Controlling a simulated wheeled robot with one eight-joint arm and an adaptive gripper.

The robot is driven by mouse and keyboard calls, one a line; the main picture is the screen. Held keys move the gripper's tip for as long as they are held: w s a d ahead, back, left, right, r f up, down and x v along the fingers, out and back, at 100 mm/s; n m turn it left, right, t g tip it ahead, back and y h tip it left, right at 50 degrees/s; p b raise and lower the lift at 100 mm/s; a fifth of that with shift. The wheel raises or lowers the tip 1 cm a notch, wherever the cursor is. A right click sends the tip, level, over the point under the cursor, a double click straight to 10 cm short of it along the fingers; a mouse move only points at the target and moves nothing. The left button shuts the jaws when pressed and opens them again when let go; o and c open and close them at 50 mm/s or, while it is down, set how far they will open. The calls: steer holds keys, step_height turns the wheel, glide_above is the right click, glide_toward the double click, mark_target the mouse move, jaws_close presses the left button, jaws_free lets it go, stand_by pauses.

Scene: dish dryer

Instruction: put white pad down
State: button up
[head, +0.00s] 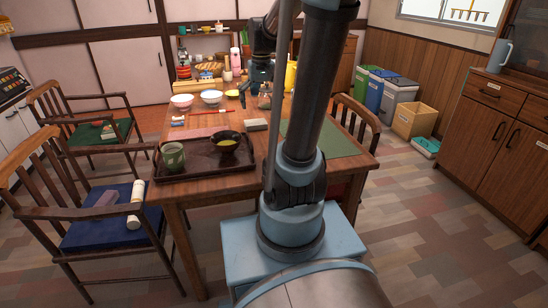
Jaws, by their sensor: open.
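My gripper (253,94) hangs over the far half of the wooden table (225,181), open, beyond the lower part of my arm. Nothing shows clearly between its fingers at this size. A small pale block (256,125) lies flat on the table, nearer than the gripper and apart from it. A small whitish item (178,123) lies at the table's left side. I cannot tell which of these, if any, is the white pad.
A dark tray (205,173) holds a green cup (172,156) and a dark bowl (227,143). Bowls, bottles and a bread basket crowd the back. A green mat (334,140) lies right. Chairs flank the table; a white roll (135,205) lies on one.

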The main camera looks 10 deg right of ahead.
steer(key=shift+t, duration=0.7)
steer(key=s+f, duration=0.3)
steer(key=s, duration=0.4)
steer(key=s+f, duration=0.4)
steer(key=s, duration=0.2)
steer(key=s+f, duration=0.4)
steer(key=s, duration=0.3)
steer(key=shift+s+a, duration=0.1)
steer(key=shift+s, duration=0.25)
steer(key=shift+c, duration=0.2)
